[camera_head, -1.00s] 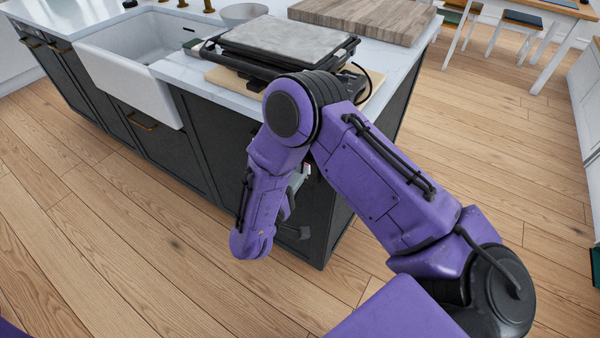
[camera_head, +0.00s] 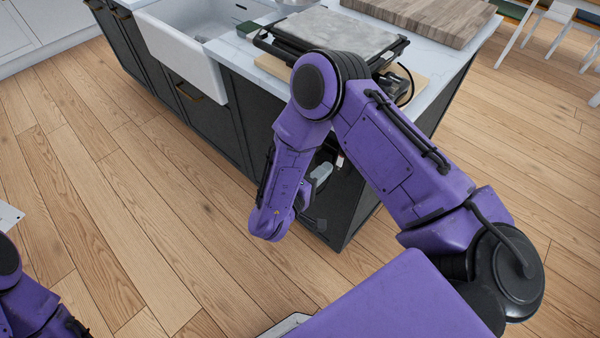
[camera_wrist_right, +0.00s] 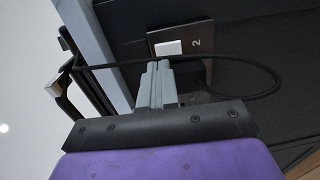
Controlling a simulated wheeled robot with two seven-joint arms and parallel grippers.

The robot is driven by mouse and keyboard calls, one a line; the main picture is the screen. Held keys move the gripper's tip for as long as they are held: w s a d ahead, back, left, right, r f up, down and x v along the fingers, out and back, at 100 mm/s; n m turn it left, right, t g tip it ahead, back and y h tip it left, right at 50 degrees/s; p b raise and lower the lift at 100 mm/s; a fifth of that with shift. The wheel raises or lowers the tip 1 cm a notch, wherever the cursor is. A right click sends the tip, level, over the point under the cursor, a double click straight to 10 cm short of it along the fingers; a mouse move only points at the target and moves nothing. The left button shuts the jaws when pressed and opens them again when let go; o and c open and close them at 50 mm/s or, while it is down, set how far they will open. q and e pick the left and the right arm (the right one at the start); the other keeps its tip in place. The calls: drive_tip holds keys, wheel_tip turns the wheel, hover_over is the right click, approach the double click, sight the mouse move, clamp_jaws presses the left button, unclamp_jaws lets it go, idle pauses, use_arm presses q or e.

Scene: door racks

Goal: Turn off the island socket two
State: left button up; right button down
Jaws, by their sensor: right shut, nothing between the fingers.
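Island socket two is a dark plate (camera_wrist_right: 187,58) marked "2" in the right wrist view, with a white switch (camera_wrist_right: 167,47) on it. My right gripper (camera_wrist_right: 157,66) is shut and empty, its fingertips just below the switch in that picture. Whether they touch the plate cannot be told. In the head view the right gripper (camera_head: 322,174) is at the end face of the dark island (camera_head: 352,200), mostly behind my purple forearm. The socket is hidden there.
A black appliance with a grey top (camera_head: 328,32) stands on a wooden board on the island's counter, its cord hanging near the edge. A white sink (camera_head: 185,58) and a cutting board (camera_head: 425,15) are also there. The wooden floor (camera_head: 130,200) around is clear.

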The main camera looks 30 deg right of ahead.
drive_tip(key=r+b+v, duration=0.1)
drive_tip(key=b+v, duration=0.1)
drive_tip(key=v, duration=0.8)
drive_tip(key=shift+a, duration=0.15)
